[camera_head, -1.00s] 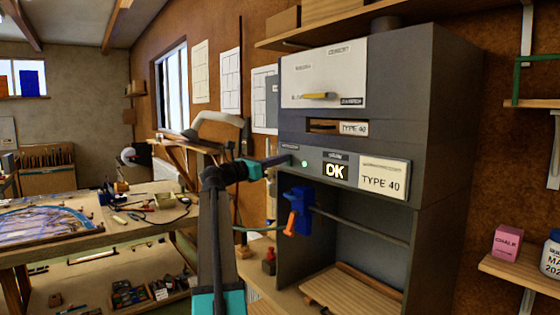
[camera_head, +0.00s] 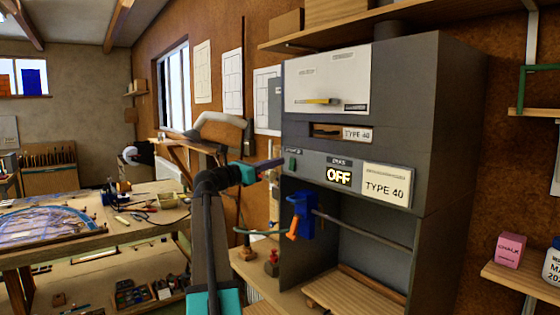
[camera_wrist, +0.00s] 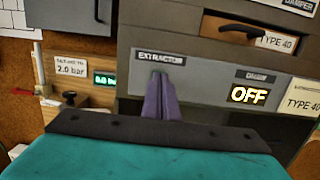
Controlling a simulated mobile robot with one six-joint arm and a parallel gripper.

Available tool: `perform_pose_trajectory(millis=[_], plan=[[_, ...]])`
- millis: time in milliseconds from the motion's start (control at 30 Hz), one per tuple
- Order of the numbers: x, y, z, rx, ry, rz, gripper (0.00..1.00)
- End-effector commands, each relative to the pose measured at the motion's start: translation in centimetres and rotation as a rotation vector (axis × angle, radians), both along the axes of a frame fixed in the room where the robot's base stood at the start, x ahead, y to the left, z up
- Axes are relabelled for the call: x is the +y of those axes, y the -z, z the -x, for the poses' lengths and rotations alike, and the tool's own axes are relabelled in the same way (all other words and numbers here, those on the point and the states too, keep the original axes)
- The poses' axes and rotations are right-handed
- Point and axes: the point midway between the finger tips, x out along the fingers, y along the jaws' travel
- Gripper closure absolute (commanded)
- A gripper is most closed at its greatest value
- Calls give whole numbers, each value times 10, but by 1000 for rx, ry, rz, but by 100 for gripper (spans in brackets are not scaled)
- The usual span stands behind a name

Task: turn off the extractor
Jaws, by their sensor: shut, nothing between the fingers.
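The extractor is a grey cabinet (camera_head: 455,130) against the wall, with a panel on its front. Its display (camera_head: 339,176) reads OFF, and it also shows OFF in the wrist view (camera_wrist: 249,94). The green extractor switch (camera_head: 292,164) is unlit in the head view. In the wrist view its label (camera_wrist: 160,58) reads EXTRACTOR. My gripper (camera_head: 282,161) is shut and empty, its tips at or just in front of the switch. In the wrist view its purple fingers (camera_wrist: 158,85) reach up just below the label and hide most of the switch.
A blue fitting with an orange lever (camera_head: 300,214) hangs on a rail below the panel. A yellow-handled lever (camera_head: 317,101) is on the white upper plate. A workbench (camera_head: 110,232) stands at left. A shelf with a pink chalk box (camera_head: 511,250) is at right.

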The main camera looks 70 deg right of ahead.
Motion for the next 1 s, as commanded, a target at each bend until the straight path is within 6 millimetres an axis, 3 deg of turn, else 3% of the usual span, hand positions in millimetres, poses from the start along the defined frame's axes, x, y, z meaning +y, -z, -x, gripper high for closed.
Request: perform_pose_trajectory(millis=[600,1000], plan=[[69,-8,-45,-1,-2,1,100],[86,-12,-55,-1,0,-1,100]])
